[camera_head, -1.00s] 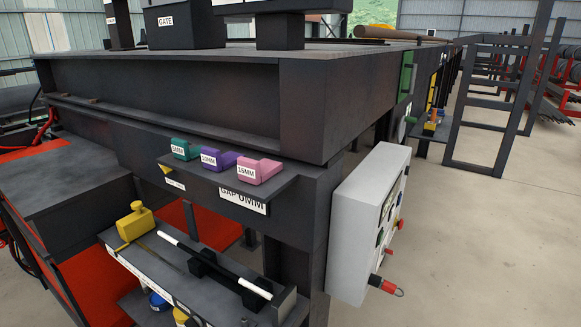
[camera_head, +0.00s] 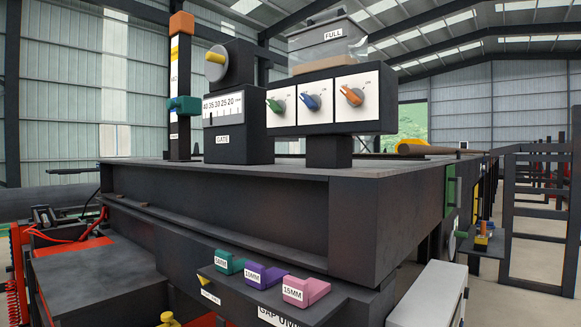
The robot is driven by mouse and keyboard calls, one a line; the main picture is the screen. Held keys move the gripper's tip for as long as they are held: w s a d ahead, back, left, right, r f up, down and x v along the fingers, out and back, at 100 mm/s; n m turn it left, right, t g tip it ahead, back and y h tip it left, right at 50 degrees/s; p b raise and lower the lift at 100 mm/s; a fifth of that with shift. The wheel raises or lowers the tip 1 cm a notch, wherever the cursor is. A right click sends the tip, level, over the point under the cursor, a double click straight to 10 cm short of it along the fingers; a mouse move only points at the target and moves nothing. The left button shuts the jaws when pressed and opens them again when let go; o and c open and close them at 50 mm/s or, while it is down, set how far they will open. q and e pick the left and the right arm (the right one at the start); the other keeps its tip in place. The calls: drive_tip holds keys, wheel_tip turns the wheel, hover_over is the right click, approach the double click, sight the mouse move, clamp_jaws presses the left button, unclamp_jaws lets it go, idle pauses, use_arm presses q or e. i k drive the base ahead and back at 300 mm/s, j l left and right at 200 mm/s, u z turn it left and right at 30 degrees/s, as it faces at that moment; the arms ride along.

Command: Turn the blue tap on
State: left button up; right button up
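The blue tap (camera_head: 310,101) is the middle one of three knobs on a dark panel box standing on top of the machine. It sits on its own white plate and its handle is tilted, pointing up and left. The green tap (camera_head: 274,105) is to its left and the orange tap (camera_head: 351,95) to its right, both also tilted. The small lettering on the plates is too fine to read with certainty. Neither of my grippers shows in the head view.
A gate unit (camera_head: 238,146) with a scale and yellow-ended knob stands left of the panel. A container marked FULL (camera_head: 333,48) is above it. Green, purple (camera_head: 265,275) and pink blocks sit on a front ledge. A grey box (camera_head: 429,296) juts out at lower right.

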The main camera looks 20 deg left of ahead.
sight(313, 103)
drive_tip(key=i+j, duration=0.15)
drive_tip(key=j, duration=0.35)
drive_tip(key=i+j, duration=0.15)
drive_tip(key=j, duration=0.35)
drive_tip(key=i+j+z, duration=0.1)
drive_tip(key=j, duration=0.4)
drive_tip(key=i+j, duration=0.15)
drive_tip(key=j, duration=0.35)
drive_tip(key=i+j, duration=0.1)
drive_tip(key=j, duration=0.4)
drive_tip(key=i+j+z, duration=0.1)
drive_tip(key=j, duration=0.45)
drive_tip(key=i+j, duration=0.15)
drive_tip(key=j, duration=0.35)
drive_tip(key=z, duration=1.65)
